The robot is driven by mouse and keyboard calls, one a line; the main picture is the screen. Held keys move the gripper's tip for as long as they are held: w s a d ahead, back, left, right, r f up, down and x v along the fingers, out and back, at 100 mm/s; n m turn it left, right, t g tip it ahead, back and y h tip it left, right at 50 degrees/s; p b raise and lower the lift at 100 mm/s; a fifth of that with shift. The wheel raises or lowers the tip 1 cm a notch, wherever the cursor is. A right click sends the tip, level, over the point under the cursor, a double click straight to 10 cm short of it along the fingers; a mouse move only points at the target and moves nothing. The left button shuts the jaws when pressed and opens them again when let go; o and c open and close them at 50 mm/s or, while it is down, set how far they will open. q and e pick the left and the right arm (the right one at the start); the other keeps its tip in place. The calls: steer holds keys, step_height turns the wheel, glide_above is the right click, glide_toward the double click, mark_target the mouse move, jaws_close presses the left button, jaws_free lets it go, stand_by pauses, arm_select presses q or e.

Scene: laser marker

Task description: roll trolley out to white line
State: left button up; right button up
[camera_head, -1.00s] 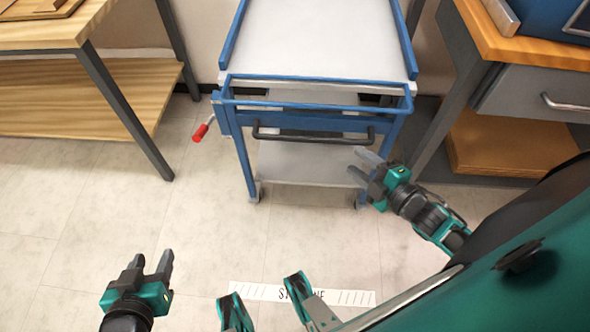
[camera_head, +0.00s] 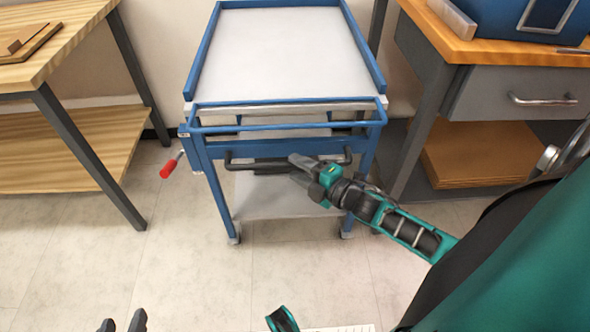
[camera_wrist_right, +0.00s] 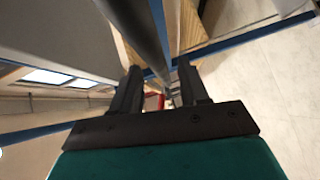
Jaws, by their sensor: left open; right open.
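The trolley (camera_head: 285,50) has a blue frame and a pale top, and stands between two benches. Its black handle bar (camera_head: 245,166) runs across the front. My right gripper (camera_head: 297,168) is open at the right part of the handle. In the right wrist view a dark bar (camera_wrist_right: 140,25) runs between the open fingers (camera_wrist_right: 160,95); I cannot tell whether they touch it. The white line (camera_head: 350,329) shows only as a strip at the bottom edge of the head view. My left gripper (camera_head: 122,322) is low at the left, apart from the trolley, mostly cut off.
A red-tipped lever (camera_head: 170,165) sticks out at the trolley's left side. A wooden bench (camera_head: 50,50) stands left, and a bench with a grey drawer (camera_head: 515,95) stands close on the right. The floor (camera_head: 130,265) before the trolley is clear.

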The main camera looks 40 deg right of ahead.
steer(key=shift+x, duration=0.8)
steer(key=shift+c, duration=0.2)
jaws_close()
